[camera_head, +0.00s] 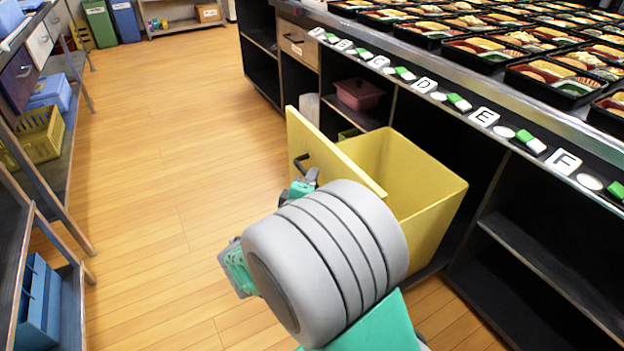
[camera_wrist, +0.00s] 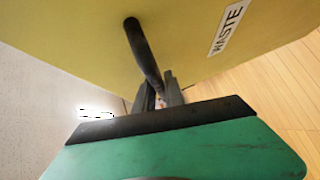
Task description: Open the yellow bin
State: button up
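The yellow bin (camera_head: 425,185) is pulled out from under the counter, and its open top and inside show. Its front panel (camera_head: 328,150) faces left and bears a dark bar handle (camera_head: 301,166). In the wrist view the yellow front (camera_wrist: 80,40) fills the upper part, with a "WASTE" label (camera_wrist: 229,27) and the black handle (camera_wrist: 143,55). My gripper (camera_wrist: 158,93) is at the handle's lower end, with a finger on either side of it. Whether the fingers grip the handle is unclear. My wrist partly covers the bin and gripper in the head view.
Several bento trays (camera_head: 555,86) fill the counter above a row of lettered markers (camera_head: 484,117). A reddish tub (camera_head: 359,94) sits on a shelf under it. Shelving with a yellow crate (camera_head: 40,137) stands at left. The wooden floor (camera_head: 170,110) between is clear.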

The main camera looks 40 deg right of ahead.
jog(key=o, duration=0.4)
jog(key=shift+o, duration=0.2)
jog(key=shift+a, duration=0.1)
jog(key=p+v, duration=0.1)
jog(key=v, duration=0.6)
jog(key=shift+s+a+p, duration=0.25)
jog(key=shift+s+p, duration=0.05)
jog(key=shift+p, duration=0.1)
